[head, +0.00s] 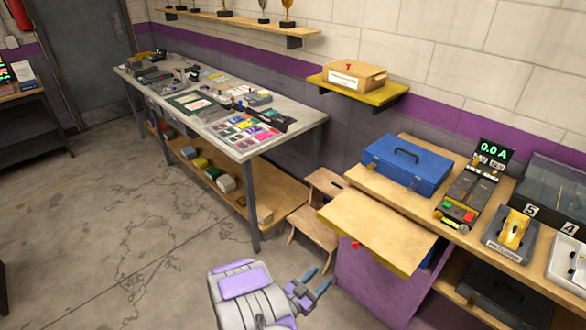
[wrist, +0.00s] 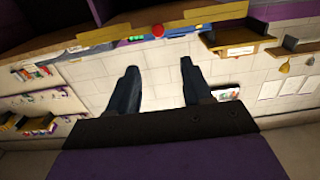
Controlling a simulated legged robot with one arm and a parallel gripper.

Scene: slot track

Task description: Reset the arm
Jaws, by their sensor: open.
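My gripper (head: 318,284) shows at the bottom middle of the head view, its blue-grey fingers apart and empty. It is held in front of my grey and purple arm, left of the purple cabinet (head: 375,285) and below the wooden board (head: 378,225) that juts out from the bench. In the wrist view the two dark fingers (wrist: 160,85) stand wide apart with only the distant wall between them. Nothing touches the fingers in either view.
A blue toolbox (head: 406,163) and a meter reading 0.0 A (head: 493,150) are on the right bench. A wooden step stool (head: 312,215) stands beside it. A cluttered workbench (head: 300,122) is at the back left. The floor (head: 100,230) at left is open.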

